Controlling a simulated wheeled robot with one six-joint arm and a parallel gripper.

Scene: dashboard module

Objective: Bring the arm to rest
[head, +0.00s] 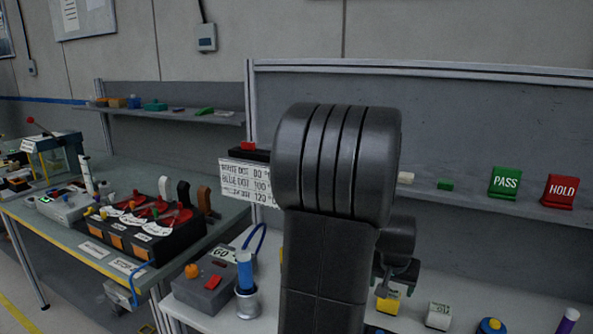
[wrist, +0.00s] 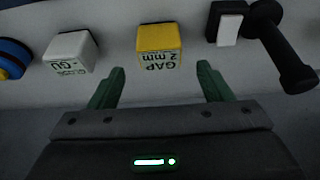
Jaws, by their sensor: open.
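My arm stands upright in the middle of the head view and covers much of the bench behind it. My gripper shows in the wrist view (wrist: 160,80) with its two green fingers spread apart and nothing between them. A yellow block marked "GAP 2 mm" (wrist: 158,42) stands just beyond the fingertips, apart from them. In the head view my gripper is mostly hidden by my arm, near the same yellow block (head: 388,303).
In the wrist view a white block (wrist: 72,50), a blue round part (wrist: 14,58) and a black knobbed part (wrist: 284,48) stand near the yellow block. A blue cylinder in a holder (head: 246,274) and a grey button box (head: 208,285) stand left of my arm. Green PASS (head: 505,183) and red HOLD (head: 560,191) signs sit on a shelf.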

